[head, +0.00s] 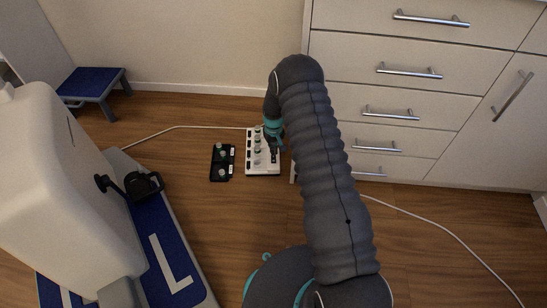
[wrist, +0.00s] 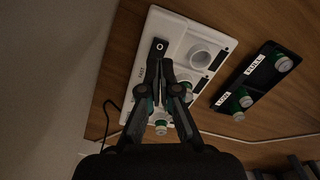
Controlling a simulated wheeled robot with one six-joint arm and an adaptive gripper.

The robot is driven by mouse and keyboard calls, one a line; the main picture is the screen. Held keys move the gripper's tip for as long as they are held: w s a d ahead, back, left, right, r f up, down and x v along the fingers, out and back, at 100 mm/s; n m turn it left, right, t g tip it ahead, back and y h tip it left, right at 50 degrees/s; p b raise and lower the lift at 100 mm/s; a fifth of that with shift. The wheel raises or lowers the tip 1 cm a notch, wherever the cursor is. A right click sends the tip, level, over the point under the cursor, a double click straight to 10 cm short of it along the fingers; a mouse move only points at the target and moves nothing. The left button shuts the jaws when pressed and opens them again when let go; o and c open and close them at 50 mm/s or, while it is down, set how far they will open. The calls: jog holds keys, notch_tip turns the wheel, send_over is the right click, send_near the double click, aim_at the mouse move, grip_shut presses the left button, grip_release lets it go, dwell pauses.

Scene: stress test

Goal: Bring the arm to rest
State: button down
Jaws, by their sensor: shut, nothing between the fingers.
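My arm reaches forward in the head view. My gripper (head: 273,150) is over the right side of a white panel (head: 251,172) on the wooden floor. The wrist view shows my gripper (wrist: 160,68) with its two fingers together and nothing between them. Their tips are in front of the white panel (wrist: 183,47), just below a black switch (wrist: 159,47) in the picture. I cannot tell whether the tips touch the panel. The fingers hide part of it.
A black tray (head: 214,170) with small green-and-white items lies left of the panel. White drawers (head: 400,75) stand at the right. A white machine with a blue base (head: 165,240) and a blue step stool (head: 90,82) are at the left. White cables cross the floor.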

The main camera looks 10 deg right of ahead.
jog(key=shift+r, duration=0.75)
